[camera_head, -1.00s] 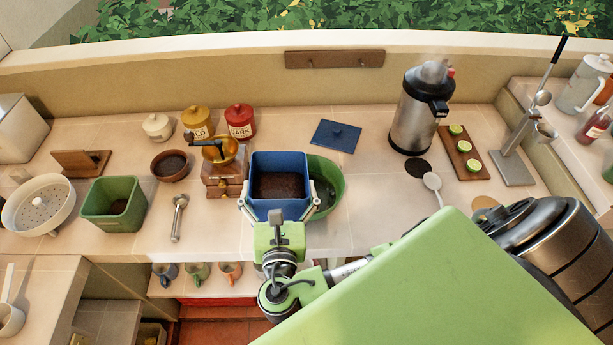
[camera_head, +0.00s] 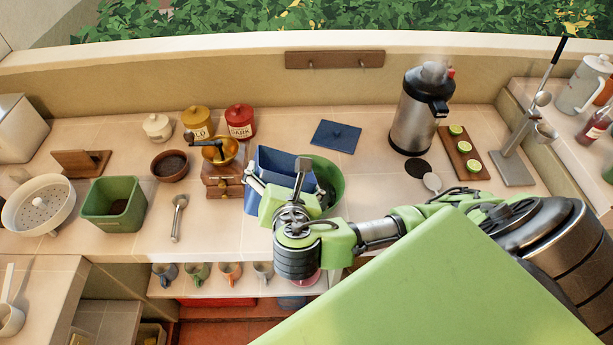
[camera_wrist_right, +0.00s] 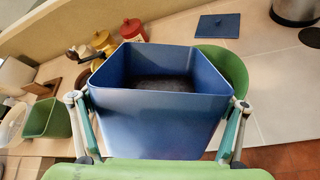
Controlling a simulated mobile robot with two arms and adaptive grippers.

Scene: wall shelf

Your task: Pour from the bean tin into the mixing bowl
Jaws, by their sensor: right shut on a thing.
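The bean tin is a blue square open tin (camera_head: 284,160), tilted in the head view so that its contents are hidden there. In the right wrist view the tin (camera_wrist_right: 160,125) shows dark contents inside. My right gripper (camera_head: 279,180) is shut on the tin, with one finger on each side, as the right wrist view (camera_wrist_right: 159,104) also shows. A round green bowl (camera_head: 331,180), apparently the mixing bowl, stands just right of the tin, partly hidden by it and my gripper. It also shows behind the tin in the right wrist view (camera_wrist_right: 232,66). My left gripper is not in view.
A wooden grinder (camera_head: 222,180) stands close left of the tin. A green square tin (camera_head: 113,203) and a spoon (camera_head: 178,217) are further left. A blue lid (camera_head: 335,135) lies behind; a steel flask (camera_head: 412,120) stands right.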

